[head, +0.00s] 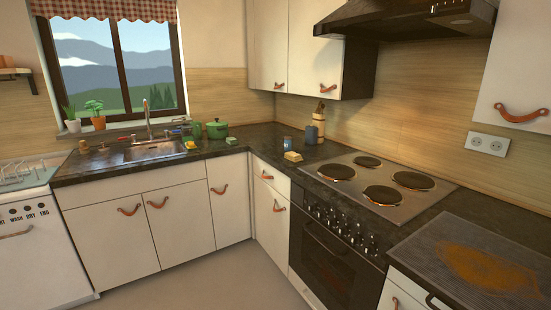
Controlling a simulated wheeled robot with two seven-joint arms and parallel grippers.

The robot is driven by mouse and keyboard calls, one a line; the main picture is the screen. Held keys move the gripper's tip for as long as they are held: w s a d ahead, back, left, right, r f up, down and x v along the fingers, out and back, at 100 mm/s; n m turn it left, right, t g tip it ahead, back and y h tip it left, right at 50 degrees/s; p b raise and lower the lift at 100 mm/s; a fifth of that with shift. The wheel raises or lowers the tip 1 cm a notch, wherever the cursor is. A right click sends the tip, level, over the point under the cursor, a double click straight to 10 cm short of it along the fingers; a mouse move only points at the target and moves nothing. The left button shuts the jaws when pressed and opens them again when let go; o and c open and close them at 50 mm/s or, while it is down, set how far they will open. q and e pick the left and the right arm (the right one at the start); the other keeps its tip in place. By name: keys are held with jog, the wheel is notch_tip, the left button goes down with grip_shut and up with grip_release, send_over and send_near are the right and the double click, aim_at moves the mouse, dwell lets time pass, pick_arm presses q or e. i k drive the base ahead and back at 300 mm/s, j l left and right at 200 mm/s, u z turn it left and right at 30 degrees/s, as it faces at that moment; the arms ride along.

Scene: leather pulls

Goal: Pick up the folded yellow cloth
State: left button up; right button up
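A small bright yellow item (190,145) lies on the dark counter at the right edge of the sink. It could be the folded yellow cloth, but it is too small to tell it from a sponge. A pale yellow block (293,156) sits on the counter near the inner corner, left of the stove. It looks like butter on a dish, though I cannot be sure. Neither of my grippers shows in the head view, and nothing touches either yellow item.
A sink (155,150) with a tap is under the window. The stove (378,181) is at right. A dark ribbed board (450,250) bears an orange-brown spill. The floor is clear.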

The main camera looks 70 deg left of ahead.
aim_at(293, 156)
jog(key=u, duration=2.15)
jog(key=z, duration=0.95)
jog(key=i+j+z, duration=0.1)
jog(key=j+z, duration=0.3)
jog(key=i+j+z, duration=0.1)
jog(key=z, duration=0.3)
jog(key=j, duration=0.1)
